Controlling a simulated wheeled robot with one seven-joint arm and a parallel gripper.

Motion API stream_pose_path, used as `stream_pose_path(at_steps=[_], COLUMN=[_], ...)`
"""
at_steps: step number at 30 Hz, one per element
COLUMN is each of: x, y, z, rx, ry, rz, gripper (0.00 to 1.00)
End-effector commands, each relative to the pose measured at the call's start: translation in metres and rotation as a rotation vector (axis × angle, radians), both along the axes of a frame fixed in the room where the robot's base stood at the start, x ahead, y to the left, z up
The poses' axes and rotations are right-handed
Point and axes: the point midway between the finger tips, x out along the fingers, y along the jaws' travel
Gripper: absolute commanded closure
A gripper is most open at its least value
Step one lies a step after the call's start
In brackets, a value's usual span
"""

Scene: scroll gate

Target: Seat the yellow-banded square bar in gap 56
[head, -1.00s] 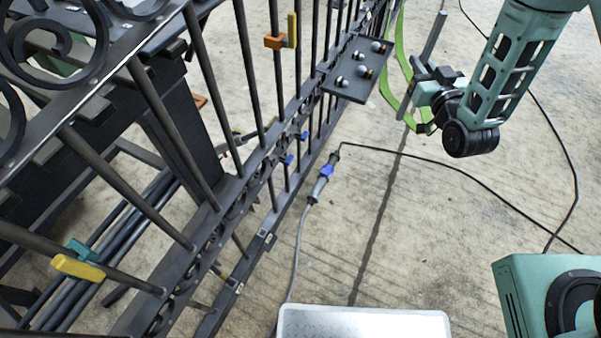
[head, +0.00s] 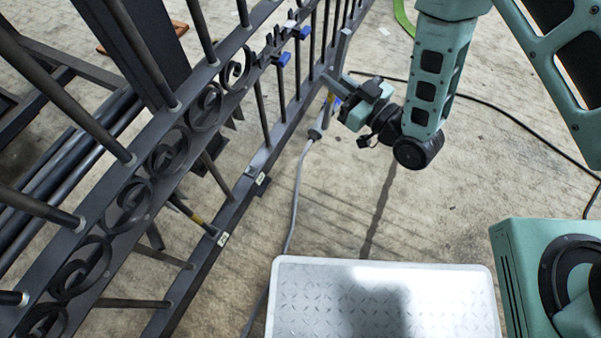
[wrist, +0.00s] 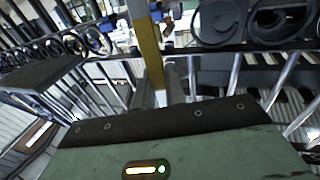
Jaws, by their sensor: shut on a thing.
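My gripper (head: 338,84) is shut on an upright grey square bar (head: 342,48), just right of the gate. In the wrist view the held bar has a wide yellow band (wrist: 149,55) on its side, and its lower end is hard to make out. The dark gate (head: 152,195) runs diagonally, with scrolls between its rails and round bars across them. Small white tags (head: 223,238) sit on the lower rail, but their numbers are too small to read, so I cannot tell which gap is 56. Whether the bar touches the gate is unclear.
Blue clips (head: 283,59) sit on the upper rail close to my gripper. A grey cable (head: 297,195) runs down from near the gripper. A metal-topped platform (head: 385,300) stands at the bottom. Concrete floor right of the gate is mostly free.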

Motion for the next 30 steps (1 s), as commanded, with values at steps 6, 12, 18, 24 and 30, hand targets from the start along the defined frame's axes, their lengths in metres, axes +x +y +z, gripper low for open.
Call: stream_pose_path(at_steps=[6,12,18,24,30], x=[-0.039,-0.072,-0.094,-0.101,-0.098], y=[0.03,0.051,0.062,0.066,0.074], z=[-0.086,-0.14,-0.17,-0.176,-0.175], rx=[0.009,0.017,0.021,0.024,0.024], ry=[-0.005,-0.01,-0.014,-0.015,-0.017], rz=[0.126,0.228,0.291,0.313,0.314], gripper=[1.0,1.0,1.0,1.0,1.0])
